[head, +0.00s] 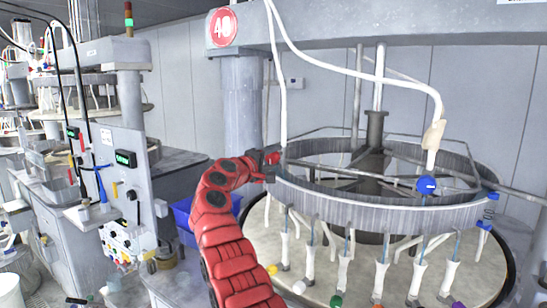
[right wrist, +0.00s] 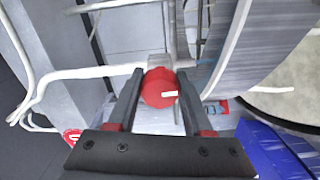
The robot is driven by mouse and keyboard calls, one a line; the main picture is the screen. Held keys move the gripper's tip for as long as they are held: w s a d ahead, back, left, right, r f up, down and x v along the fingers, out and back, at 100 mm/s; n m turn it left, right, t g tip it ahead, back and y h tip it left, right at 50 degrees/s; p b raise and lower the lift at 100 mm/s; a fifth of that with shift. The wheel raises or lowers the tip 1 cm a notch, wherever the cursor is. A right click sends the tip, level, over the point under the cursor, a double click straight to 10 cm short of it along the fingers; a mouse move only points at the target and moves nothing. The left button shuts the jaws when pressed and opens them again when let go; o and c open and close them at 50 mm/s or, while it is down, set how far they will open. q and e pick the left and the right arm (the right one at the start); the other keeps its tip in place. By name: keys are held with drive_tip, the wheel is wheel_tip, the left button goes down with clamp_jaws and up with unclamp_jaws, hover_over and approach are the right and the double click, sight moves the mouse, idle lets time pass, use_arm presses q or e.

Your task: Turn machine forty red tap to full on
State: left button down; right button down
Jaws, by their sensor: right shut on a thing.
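The red tap (head: 273,157) is at the left rim of the round polishing machine (head: 375,207), under the round red sign 40 (head: 222,27). In the right wrist view the red tap (right wrist: 160,88) is a round knob with a short white mark pointing right, at the end of a white pipe. My right gripper (head: 262,159) reaches it on the red arm. Its dark fingers (right wrist: 160,76) stand on either side of the knob and are shut on it. In the head view the gripper partly hides the tap. My left gripper is not in view.
A blue tap (head: 427,185) sits at the right side of the rim. White hoses (head: 283,90) hang above the machine. Several nozzles with coloured caps hang over the platen. A blue bin (head: 183,214) stands behind my arm. Another machine (head: 122,165) with a control panel stands left.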

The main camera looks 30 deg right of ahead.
drive_tip(key=shift+f+m, duration=0.2)
drive_tip(key=shift+m, duration=0.2)
drive_tip(key=shift+c, duration=1.5)
unclamp_jaws()
drive_tip(key=shift+r, duration=0.1)
drive_tip(key=shift+a, duration=0.15)
drive_tip(key=shift+s+a, duration=0.1)
drive_tip(key=shift+a, duration=0.15)
drive_tip(key=b+v, duration=0.6)
drive_tip(key=v, duration=1)
drive_tip(key=shift+a+b, duration=0.3)
drive_tip(key=shift+b, duration=0.05)
drive_tip(key=shift+s, duration=0.1)
